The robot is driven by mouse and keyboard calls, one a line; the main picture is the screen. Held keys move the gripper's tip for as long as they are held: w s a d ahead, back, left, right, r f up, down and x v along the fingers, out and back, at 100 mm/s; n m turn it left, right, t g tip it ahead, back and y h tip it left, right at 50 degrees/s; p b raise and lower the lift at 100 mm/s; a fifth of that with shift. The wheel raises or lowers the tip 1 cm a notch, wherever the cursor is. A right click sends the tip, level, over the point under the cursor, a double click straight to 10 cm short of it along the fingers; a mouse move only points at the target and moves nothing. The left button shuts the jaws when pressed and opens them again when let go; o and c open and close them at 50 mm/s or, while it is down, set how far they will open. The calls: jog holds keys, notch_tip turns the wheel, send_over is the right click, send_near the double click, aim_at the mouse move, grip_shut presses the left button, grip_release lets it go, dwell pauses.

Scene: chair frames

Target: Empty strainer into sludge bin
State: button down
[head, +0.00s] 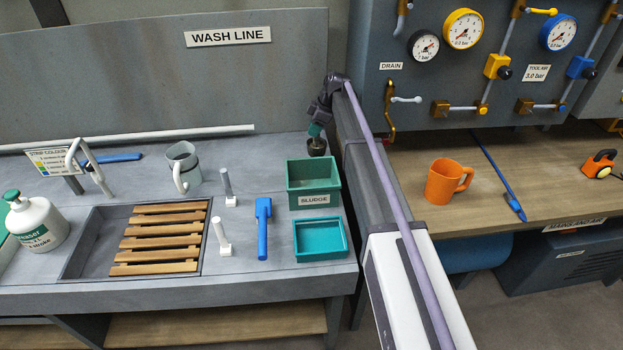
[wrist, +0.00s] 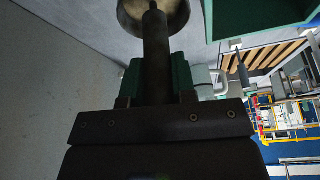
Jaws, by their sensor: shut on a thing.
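My gripper (head: 316,130) is at the back of the wash counter, behind the sludge bin. In the wrist view its green fingers (wrist: 155,80) are shut on the dark handle of the strainer (wrist: 155,45). The strainer's round bowl shows at the top edge of that view, with pale tan matter in it. In the head view the strainer (head: 317,148) is a small dark cup below the fingers, just behind the bin's back rim. The green sludge bin (head: 313,198), labelled SLUDGE, stands on the counter. Its wall also shows at the upper right of the wrist view (wrist: 262,16).
A teal tray (head: 321,251) sits in front of the bin, and a blue-handled tool (head: 263,228) lies left of it. A grey jug (head: 183,166) and slatted basin (head: 158,238) are farther left. The back panel (head: 150,85) rises close behind.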

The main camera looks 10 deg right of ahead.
jog(key=shift+s+d+r+p, duration=0.1)
jog(key=shift+s+r+p, duration=0.2)
jog(key=shift+r, duration=0.1)
notch_tip(320, 180, up, 3)
jog(key=s+t+p, duration=0.2)
jog(key=s+p, duration=0.1)
jog(key=n+t+h+b, duration=0.1)
jog(key=t+b, duration=0.1)
jog(key=t, duration=0.2)
send_near(314, 148)
jog(key=shift+s+a+r, duration=1.2)
jog(key=shift+s+a, duration=1.7)
jog(key=shift+s, duration=0.15)
jog(key=shift+a+r, duration=0.1)
jog(key=shift+w+d, duration=0.25)
jog(key=shift+w, duration=0.75)
